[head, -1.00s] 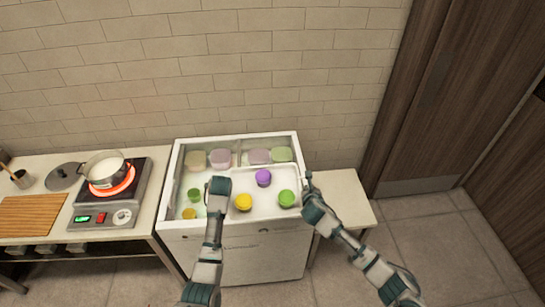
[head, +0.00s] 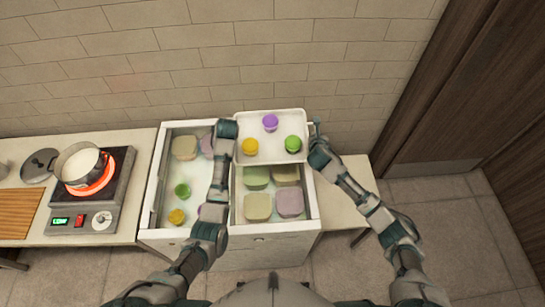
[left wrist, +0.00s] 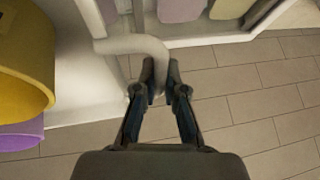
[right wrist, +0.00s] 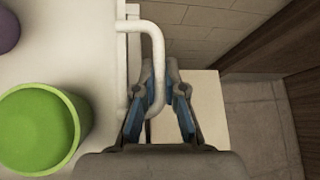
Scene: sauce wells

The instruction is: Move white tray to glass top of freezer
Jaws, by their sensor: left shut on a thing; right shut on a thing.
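The white tray (head: 270,158) is over the back right part of the white freezer (head: 152,190) in the head view. It carries a yellow cup (head: 250,146), a purple cup (head: 270,122) and a green cup (head: 293,144). My left gripper (head: 232,138) is shut on the tray's left handle, which shows in the left wrist view (left wrist: 135,44). My right gripper (head: 316,138) is shut on the right handle, seen in the right wrist view (right wrist: 157,60). Whether the tray touches the freezer, and where its glass lies, I cannot tell.
Square tubs (head: 258,206) show in the freezer's front right. A small green cup (head: 182,190) and a yellow-orange cup (head: 177,216) are on the left side. A pot (head: 80,164) sits on a glowing burner at left. The tiled wall stands close behind the freezer.

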